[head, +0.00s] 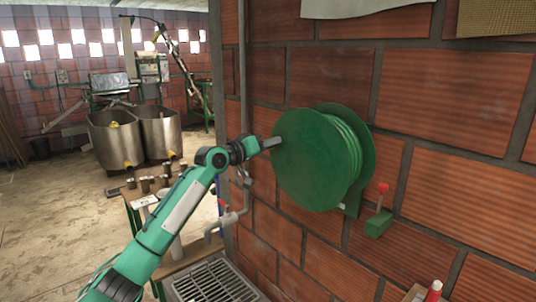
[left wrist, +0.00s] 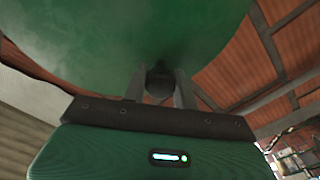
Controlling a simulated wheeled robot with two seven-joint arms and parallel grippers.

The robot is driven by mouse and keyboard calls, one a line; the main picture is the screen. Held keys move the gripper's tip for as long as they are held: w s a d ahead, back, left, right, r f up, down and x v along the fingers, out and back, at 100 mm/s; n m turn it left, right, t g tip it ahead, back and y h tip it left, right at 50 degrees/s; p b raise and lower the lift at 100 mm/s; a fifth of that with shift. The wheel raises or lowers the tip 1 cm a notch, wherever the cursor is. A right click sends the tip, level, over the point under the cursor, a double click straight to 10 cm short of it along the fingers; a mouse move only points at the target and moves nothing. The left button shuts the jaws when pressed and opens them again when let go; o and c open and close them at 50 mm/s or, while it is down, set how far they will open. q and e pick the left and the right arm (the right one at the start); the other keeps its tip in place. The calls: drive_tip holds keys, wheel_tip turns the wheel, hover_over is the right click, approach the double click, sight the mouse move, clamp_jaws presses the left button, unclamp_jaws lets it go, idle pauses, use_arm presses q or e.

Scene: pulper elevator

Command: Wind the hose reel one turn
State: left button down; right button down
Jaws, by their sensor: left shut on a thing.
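The green hose reel (head: 308,165) is mounted on the brick wall, with green hose (head: 347,150) wound between its two discs. Its near disc fills the upper part of the left wrist view (left wrist: 130,45). My left gripper (head: 274,142) is at the upper left part of the near disc's face. In the left wrist view its two fingers (left wrist: 159,88) are shut on a dark round handle (left wrist: 159,82) that stands out from the disc. The handle is mostly hidden by the fingers in the head view. My right gripper is not in view.
A green box with a red-knobbed lever (head: 379,222) is on the wall right of the reel. Below are a pipe with a tap (head: 232,218), a floor grate (head: 214,284) and a small table (head: 183,259). Metal tanks (head: 116,140) stand farther back on open floor.

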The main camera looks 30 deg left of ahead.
sight(306, 123)
use_arm(q)
drive_tip(key=r+m, duration=0.1)
drive_tip(key=d+r+m, duration=0.1)
drive_tip(key=m, duration=0.1)
drive_tip(key=s+d+r+m, duration=0.1)
drive_tip(key=r, duration=0.1)
drive_tip(key=shift+m, duration=0.3)
drive_tip(key=d+r+m, duration=0.1)
drive_tip(key=m, duration=0.1)
drive_tip(key=s+d+r+m+p, duration=0.1)
drive_tip(key=d+m, duration=0.1)
drive_tip(key=shift+s+d+r+m, duration=0.1)
drive_tip(key=shift+d+r+m, duration=0.05)
drive_tip(key=shift+r+m, duration=0.2)
drive_tip(key=shift+s+d+r+m+p, duration=0.2)
drive_tip(key=shift+d+r+m+p, duration=0.1)
drive_tip(key=shift+d+m, duration=0.25)
drive_tip(key=shift+s+d+r+m+p, duration=0.15)
drive_tip(key=shift+s+d+m+p, duration=0.1)
drive_tip(key=shift+d+m, duration=0.3)
drive_tip(key=shift+s+d+m+p, duration=0.25)
drive_tip(key=shift+d+m, duration=0.3)
drive_tip(key=shift+m, duration=0.2)
drive_tip(key=shift+s+d+m+p, duration=0.2)
drive_tip(key=shift+d+m, duration=0.35)
drive_tip(key=shift+m, duration=0.15)
drive_tip(key=c, duration=1.1)
unclamp_jaws()
